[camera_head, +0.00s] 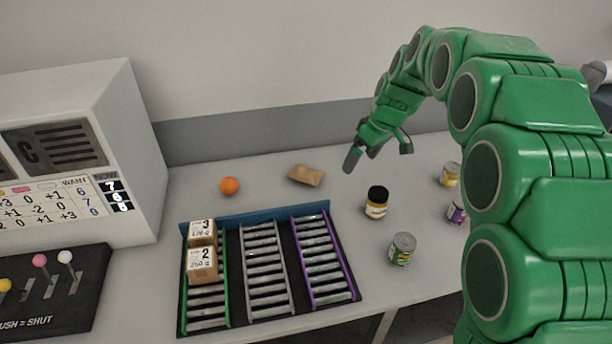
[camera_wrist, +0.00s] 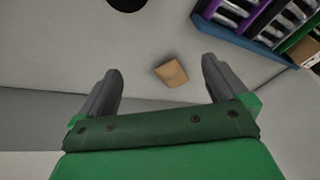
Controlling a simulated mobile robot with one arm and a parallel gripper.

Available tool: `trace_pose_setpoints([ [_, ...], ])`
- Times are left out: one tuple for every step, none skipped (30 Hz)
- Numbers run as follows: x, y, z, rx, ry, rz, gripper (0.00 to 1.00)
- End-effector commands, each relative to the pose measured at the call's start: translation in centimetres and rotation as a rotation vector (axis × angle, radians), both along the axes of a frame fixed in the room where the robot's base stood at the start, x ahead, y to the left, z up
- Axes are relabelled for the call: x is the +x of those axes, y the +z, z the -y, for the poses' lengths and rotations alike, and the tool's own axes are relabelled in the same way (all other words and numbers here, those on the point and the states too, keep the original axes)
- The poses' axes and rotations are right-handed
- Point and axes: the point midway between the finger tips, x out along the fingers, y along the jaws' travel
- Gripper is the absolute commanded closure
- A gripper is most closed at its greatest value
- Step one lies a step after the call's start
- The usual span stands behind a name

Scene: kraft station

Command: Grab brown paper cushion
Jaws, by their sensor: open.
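The brown paper cushion (camera_head: 306,175) lies on the grey table behind the roller rack in the head view. In the wrist view the cushion (camera_wrist: 171,73) shows between the lines of the two fingers, a little ahead of their tips and nearer the right finger. My gripper (camera_head: 377,160) is open and empty, above the table to the right of the cushion in the head view. The two fingers are spread wide in the wrist view (camera_wrist: 162,82). Nothing touches the cushion.
An orange ball (camera_head: 229,186) lies left of the cushion. A black-lidded jar (camera_head: 376,203) and a green can (camera_head: 402,249) stand to the right. The roller rack (camera_head: 262,219) holds two boxes (camera_head: 202,265) in its left lane. The table around the cushion is clear.

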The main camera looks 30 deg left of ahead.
Motion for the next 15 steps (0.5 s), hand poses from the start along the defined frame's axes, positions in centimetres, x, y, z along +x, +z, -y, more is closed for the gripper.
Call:
trace_pose_setpoints([
  [0.4, -0.7, -1.5, 0.008, 0.029, 0.007, 0.0],
  [0.6, -1.1, -2.4, 0.014, 0.048, 0.012, 0.0],
  [0.9, -1.5, -3.4, 0.022, 0.072, 0.019, 0.0],
  [1.0, -1.8, -4.2, 0.028, 0.091, 0.025, 0.0],
  [1.1, -2.2, -5.0, 0.032, 0.109, 0.03, 0.0],
  [1.3, -2.7, -6.1, 0.039, 0.134, 0.037, 0.0],
  [1.5, -3.0, -7.0, 0.046, 0.152, 0.043, 0.0],
  [1.6, -3.3, -7.8, 0.052, 0.169, 0.049, 0.0],
  [1.7, -3.7, -8.8, 0.06, 0.194, 0.057, 0.0],
  [1.8, -4.1, -9.6, 0.064, 0.21, 0.061, 0.0],
  [1.8, -4.4, -10.2, 0.069, 0.225, 0.066, 0.0],
  [1.9, -4.9, -11.0, 0.075, 0.243, 0.071, 0.0],
  [2.0, -5.2, -11.6, 0.078, 0.258, 0.076, 0.0],
  [2.0, -5.4, -12.2, 0.083, 0.269, 0.081, 0.0],
  [2.0, -5.6, -12.8, 0.088, 0.283, 0.086, 0.0],
])
